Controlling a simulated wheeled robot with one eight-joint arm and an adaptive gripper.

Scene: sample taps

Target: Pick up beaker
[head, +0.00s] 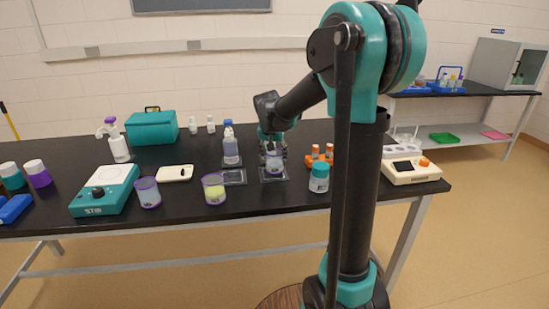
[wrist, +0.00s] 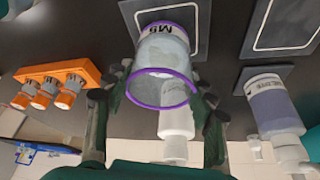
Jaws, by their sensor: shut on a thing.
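A clear beaker (head: 274,163) with a purple rim is over a grey-edged square pad (head: 285,177) on the black bench. In the wrist view the beaker (wrist: 165,50) shows its open rim and dark lettering. My gripper (head: 272,142) comes down on it from above. In the wrist view the fingers of my gripper (wrist: 162,82) are on either side of the beaker, shut on it. I cannot tell whether its base touches the pad. Two other beakers stand on the bench: a purple-rimmed one (head: 148,193) and one with yellow contents (head: 214,190).
A clear bottle (head: 231,151) stands left of my gripper. An orange rack (head: 311,160) and a teal-capped jar (head: 319,180) stand close on the right. A teal stirrer (head: 106,192) is at left. A white device (head: 411,169) is at the right end.

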